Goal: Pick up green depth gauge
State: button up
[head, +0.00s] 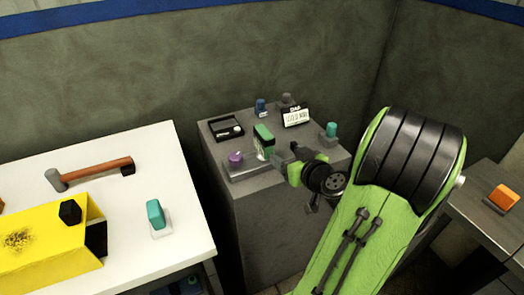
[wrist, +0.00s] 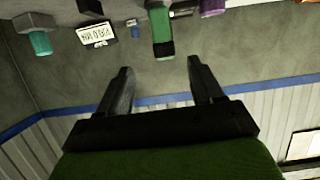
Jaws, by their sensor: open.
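A dark green upright block with a pale lower part (head: 264,138), which looks like the green depth gauge, stands on the grey cabinet top. In the wrist view, which is upside down, its green body (wrist: 161,32) lies just ahead of the gap between my fingers. My gripper (head: 284,160) is close on its right in the head view. My gripper (wrist: 158,72) is open, with nothing between its fingers. The arm hides part of the cabinet top.
A purple-knobbed item (head: 235,158), black tray (head: 226,127), blue item (head: 261,107), small sign (head: 295,118) and teal-topped item (head: 331,130) surround it. A white table (head: 190,240) holds a hammer (head: 95,172), yellow box (head: 40,245) and teal item (head: 154,214). A wall stands behind.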

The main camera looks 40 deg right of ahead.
aim_at(264, 141)
jog(key=p+x, duration=0.1)
jog(key=x, duration=1.4)
jog(key=shift+w+a+p, duration=0.15)
jog(key=shift+a+p, duration=0.05)
jog(key=shift+p, duration=0.2)
jog(key=shift+c, duration=0.2)
jog(key=shift+r, duration=0.1)
grip_shut()
